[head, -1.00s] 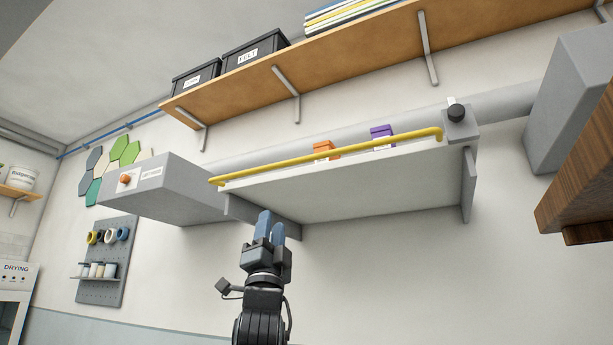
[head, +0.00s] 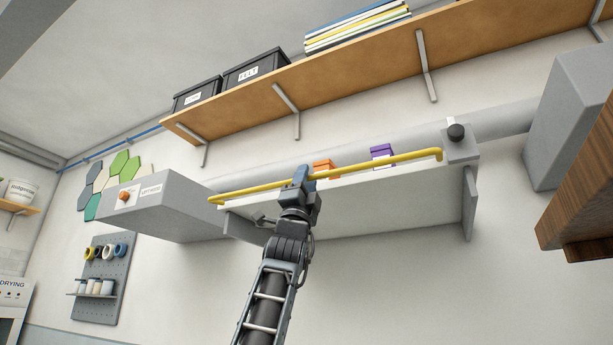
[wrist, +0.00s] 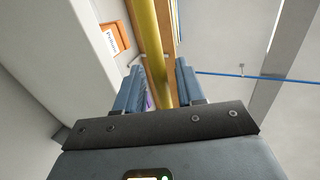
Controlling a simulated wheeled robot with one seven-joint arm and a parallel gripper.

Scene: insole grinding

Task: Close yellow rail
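The yellow rail (head: 385,163) runs along the front of a light grey wall shelf (head: 390,195), above its front edge. It tilts up to the right in the head view. My gripper (head: 301,176) is raised to the rail, left of its middle, and hides a short piece of it. In the wrist view the yellow rail (wrist: 148,40) passes between the two blue fingers of my gripper (wrist: 158,78). The fingers are apart, with a visible gap on both sides of the rail. Whether either finger touches it, I cannot tell.
An orange box (head: 323,169) and a purple box (head: 382,154) stand behind the rail. A block with a black knob (head: 456,132) is at the right end. A grey box with an orange knob (head: 125,196) is at left. A wooden shelf (head: 360,68) hangs above.

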